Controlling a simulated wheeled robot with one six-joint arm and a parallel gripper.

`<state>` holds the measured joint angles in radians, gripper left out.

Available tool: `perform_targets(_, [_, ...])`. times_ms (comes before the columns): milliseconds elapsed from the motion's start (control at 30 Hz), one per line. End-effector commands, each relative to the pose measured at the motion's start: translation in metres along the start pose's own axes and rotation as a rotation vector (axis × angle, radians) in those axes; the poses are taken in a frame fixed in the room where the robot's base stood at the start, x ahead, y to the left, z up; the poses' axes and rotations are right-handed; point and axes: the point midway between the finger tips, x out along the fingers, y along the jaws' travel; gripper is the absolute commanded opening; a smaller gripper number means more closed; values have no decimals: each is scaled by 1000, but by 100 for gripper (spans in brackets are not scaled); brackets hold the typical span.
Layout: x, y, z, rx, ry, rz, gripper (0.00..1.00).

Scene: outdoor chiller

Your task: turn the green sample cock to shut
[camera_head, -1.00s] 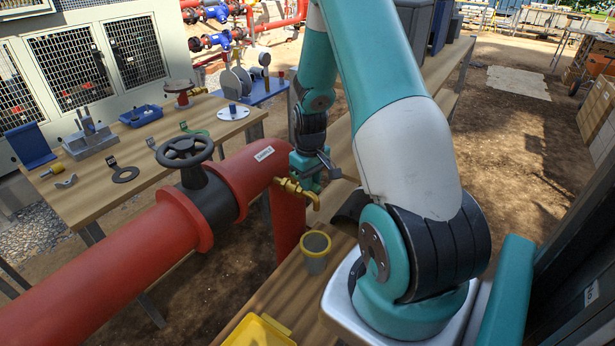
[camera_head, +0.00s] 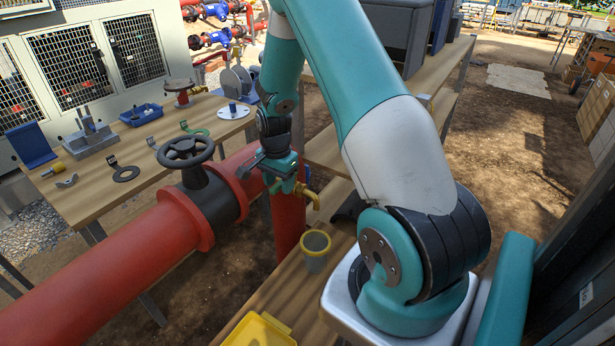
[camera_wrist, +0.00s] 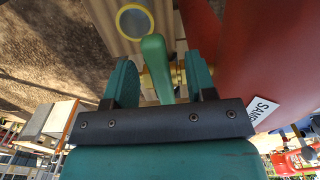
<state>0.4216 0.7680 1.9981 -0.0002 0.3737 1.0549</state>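The sample cock is a small brass tap (camera_head: 313,196) on the end of the red pipe (camera_head: 110,262), with its spout pointing down. In the wrist view its green lever (camera_wrist: 156,66) stands between the two teal fingers of my gripper (camera_wrist: 162,82). Gaps show on both sides of the lever, so the fingers are open around it and not clamped. Part of the brass body (camera_wrist: 178,73) shows behind the lever and right finger. In the head view my gripper (camera_head: 279,172) is at the cock and largely hides the lever.
A grey cup with a yellow rim (camera_head: 315,243) stands on the wooden bench below the spout. A yellow tray (camera_head: 262,331) sits at the bench's front. A black handwheel valve (camera_head: 185,151) rises from the pipe, left of my gripper. A workbench with tools (camera_head: 95,190) is behind.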

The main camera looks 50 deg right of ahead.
Motion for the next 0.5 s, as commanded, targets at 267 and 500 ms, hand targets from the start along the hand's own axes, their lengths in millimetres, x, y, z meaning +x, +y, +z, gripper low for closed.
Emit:
perform_targets(267, [0, 1, 0, 0, -1, 1, 76])
perform_targets(500, [-8, 1, 0, 0, 0, 1, 76])
